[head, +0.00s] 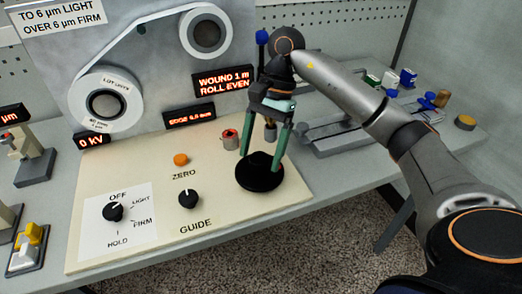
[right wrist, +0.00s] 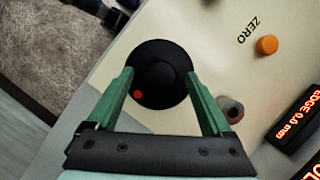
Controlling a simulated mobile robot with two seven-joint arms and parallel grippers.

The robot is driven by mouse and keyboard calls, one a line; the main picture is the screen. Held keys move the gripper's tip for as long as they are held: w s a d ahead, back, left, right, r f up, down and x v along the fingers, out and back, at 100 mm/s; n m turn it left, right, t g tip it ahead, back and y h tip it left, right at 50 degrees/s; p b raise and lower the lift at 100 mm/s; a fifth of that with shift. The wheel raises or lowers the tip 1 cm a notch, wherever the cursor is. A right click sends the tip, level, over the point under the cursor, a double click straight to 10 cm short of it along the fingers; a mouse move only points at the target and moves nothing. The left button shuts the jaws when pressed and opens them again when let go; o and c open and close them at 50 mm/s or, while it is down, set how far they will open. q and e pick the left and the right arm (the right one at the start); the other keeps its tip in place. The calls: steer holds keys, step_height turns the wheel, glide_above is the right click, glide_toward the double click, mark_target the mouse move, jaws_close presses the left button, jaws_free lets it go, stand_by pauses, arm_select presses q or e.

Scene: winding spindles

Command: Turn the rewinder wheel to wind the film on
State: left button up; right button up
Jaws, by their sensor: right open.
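The rewinder wheel is a round black disc with a raised hub (head: 260,184) at the right of the cream panel. In the right wrist view the black wheel (right wrist: 150,95) shows a red dot near its edge. My right gripper (head: 262,163) points down over the wheel with its green fingers open. In the right wrist view the fingers (right wrist: 160,76) stand either side of the hub; I cannot tell whether they touch it. White film (head: 118,45) runs from the large lower-left roll (head: 80,97) toward the upper roll (head: 226,35). My left gripper is out of view.
The panel holds an orange ZERO button (head: 180,160), a GUIDE knob (head: 188,198), an OFF/LIGHT/FIRM/HOLD knob (head: 113,211) and a small red-topped cylinder (head: 230,139) near my gripper. A readout (head: 224,81) says WOUND 1 m, ROLL EVEN. A metal fixture (head: 340,132) stands behind at right.

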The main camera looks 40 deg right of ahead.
jaws_close()
stand_by(0.7)
steer(key=shift+m, duration=0.3)
